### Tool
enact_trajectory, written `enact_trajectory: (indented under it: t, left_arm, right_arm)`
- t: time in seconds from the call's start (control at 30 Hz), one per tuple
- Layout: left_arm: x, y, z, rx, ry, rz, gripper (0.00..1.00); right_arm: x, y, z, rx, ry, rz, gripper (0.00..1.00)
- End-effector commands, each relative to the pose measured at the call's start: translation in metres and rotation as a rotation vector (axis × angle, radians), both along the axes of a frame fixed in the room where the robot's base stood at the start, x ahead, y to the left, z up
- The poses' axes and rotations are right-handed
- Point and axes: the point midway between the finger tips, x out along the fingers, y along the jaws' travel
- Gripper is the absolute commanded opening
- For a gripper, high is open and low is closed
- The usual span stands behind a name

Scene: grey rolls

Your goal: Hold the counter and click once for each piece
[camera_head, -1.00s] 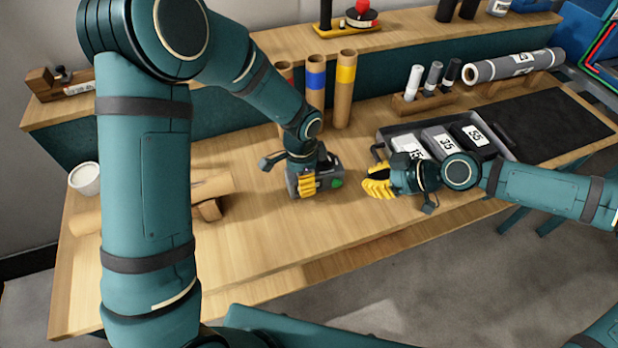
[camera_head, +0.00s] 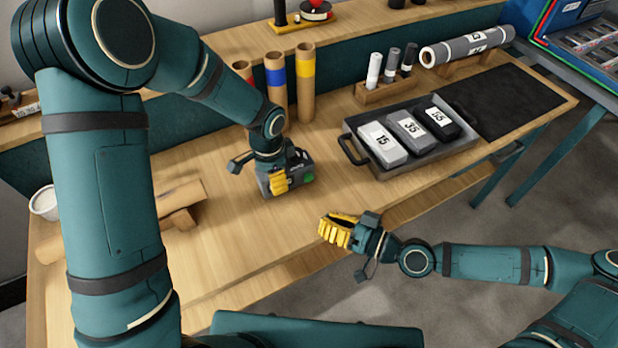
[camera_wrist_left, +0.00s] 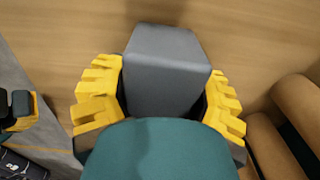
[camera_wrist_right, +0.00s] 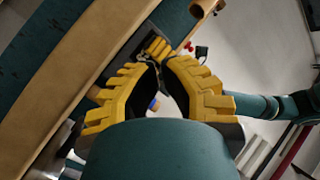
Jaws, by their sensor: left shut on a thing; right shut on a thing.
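The counter (camera_head: 298,166) is a small dark grey box with a green button (camera_head: 308,177) on its side. My left gripper (camera_head: 278,182) is shut on it at the bench top. In the left wrist view the counter's grey body (camera_wrist_left: 165,70) sits between the yellow fingers. My right gripper (camera_head: 336,229) is near the bench's front edge, in front and to the right of the counter, clear of it. Its fingertips come together in the right wrist view (camera_wrist_right: 160,66); I make out no object between them. A tray (camera_head: 420,165) holds blocks marked 15 (camera_head: 384,145), 35 (camera_head: 407,130) and 55 (camera_head: 445,122).
Cardboard tubes with red, blue (camera_head: 276,78) and yellow (camera_head: 305,70) bands stand behind the counter. A small rack (camera_head: 385,93) and a large grey roll (camera_head: 468,47) lie at the back. A cardboard roll (camera_head: 180,196) and white cup (camera_head: 44,203) are left. A black mat (camera_head: 510,100) is bare.

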Motion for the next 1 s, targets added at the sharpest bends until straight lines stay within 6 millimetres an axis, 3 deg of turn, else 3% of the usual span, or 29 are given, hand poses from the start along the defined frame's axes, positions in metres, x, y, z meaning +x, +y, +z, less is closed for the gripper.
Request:
enact_trajectory:
  t: [0.27,0.7,1.0]
  left_arm:
    - [0.0,0.0,0.0,0.0,-0.001,0.0,0.16]
    - [0.0,0.0,0.0,0.0,-0.001,0.0,0.16]
    - [0.0,0.0,0.0,0.0,-0.001,0.0,0.16]
  right_arm:
    - [0.01,0.006,0.0,-0.002,-0.002,0.002,0.0]
    - [0.057,0.035,0.0,-0.002,-0.002,0.001,0.0]
    - [0.074,0.045,0.0,-0.003,-0.002,0.002,0.0]
